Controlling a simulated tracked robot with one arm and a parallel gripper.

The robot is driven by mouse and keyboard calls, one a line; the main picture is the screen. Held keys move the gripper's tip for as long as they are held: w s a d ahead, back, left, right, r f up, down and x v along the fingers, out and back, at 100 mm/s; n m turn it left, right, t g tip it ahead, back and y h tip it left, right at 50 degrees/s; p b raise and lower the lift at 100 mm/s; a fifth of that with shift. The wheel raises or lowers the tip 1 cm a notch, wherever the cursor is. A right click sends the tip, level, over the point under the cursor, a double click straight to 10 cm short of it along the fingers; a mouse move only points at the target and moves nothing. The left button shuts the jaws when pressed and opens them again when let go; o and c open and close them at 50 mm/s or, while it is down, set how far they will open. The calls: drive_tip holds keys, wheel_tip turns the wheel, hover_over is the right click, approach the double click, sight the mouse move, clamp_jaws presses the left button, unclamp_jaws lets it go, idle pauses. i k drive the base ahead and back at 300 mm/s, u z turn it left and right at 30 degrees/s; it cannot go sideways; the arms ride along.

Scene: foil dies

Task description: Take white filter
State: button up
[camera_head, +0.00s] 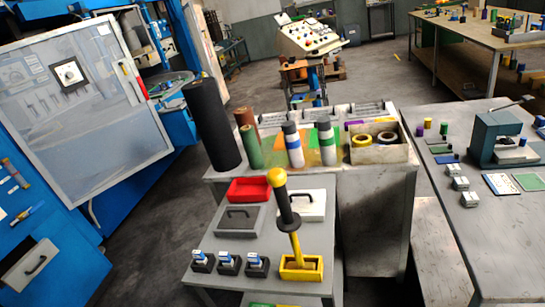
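No object here is clearly marked as a filter. A flat white piece with a dark handle (313,205) lies on the near grey table, partly hidden behind a tool. I cannot tell whether either is the filter. My gripper is not in view.
A yellow-and-black tool (286,213) stands upright in a yellow holder (301,268). A red tray (249,190) and several small black holders (229,265) share this table. Rolls, including a black one (212,124), stand behind. A blue machine (50,240) is left; the floor (158,235) between is clear.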

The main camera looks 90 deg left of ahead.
sight(311, 204)
drive_tip(key=u, duration=1.35)
drive_tip(key=i, duration=1.05)
